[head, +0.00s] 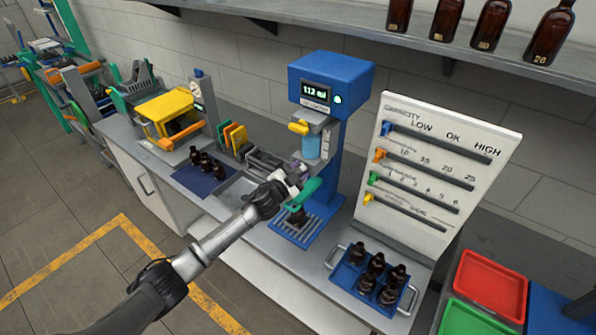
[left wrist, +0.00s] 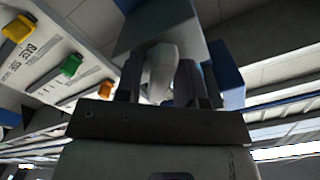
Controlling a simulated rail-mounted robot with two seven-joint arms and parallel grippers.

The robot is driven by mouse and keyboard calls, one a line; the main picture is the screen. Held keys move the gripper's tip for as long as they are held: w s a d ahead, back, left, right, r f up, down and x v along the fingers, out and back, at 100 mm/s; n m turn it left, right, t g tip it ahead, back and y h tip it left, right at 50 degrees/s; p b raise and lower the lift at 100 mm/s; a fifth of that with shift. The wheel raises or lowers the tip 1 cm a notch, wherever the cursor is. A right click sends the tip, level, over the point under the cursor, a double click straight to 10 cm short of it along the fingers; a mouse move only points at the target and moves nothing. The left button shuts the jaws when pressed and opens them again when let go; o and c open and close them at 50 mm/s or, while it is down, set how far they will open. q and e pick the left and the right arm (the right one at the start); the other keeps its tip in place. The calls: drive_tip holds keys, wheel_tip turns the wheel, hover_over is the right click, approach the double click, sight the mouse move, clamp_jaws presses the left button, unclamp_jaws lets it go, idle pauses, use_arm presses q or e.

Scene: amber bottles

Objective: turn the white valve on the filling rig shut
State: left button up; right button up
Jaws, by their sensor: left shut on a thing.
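The filling rig (head: 331,82) is a blue stand with a lit display reading about 112. My left gripper (head: 291,184) reaches in at the rig's lower front, above the grated tray. In the left wrist view, the two dark fingers of my left gripper (left wrist: 161,84) are shut on a white rounded piece, the white valve (left wrist: 162,66). In the head view the valve is mostly hidden by the gripper, so its turn angle cannot be told. A green piece (head: 310,190) shows beside the gripper. An amber bottle (head: 297,215) stands just below. My right gripper is not in view.
A white gauge board (head: 433,165) with coloured sliders stands right of the rig. A blue tray (head: 341,281) of several amber bottles sits in front of it. Red (head: 490,284) and green trays lie at the lower right.

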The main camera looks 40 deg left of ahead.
use_arm(q)
drive_tip(key=m, duration=0.6)
drive_tip(key=shift+m, duration=2)
drive_tip(key=o, duration=0.6)
drive_tip(key=shift+s+d+b, duration=0.2)
drive_tip(key=shift+s+b, duration=0.15)
drive_tip(key=shift+s, duration=3.1)
drive_tip(key=shift+s+d+b, duration=0.15)
drive_tip(key=shift+s+b, duration=0.2)
drive_tip(key=shift+s, duration=3.1)
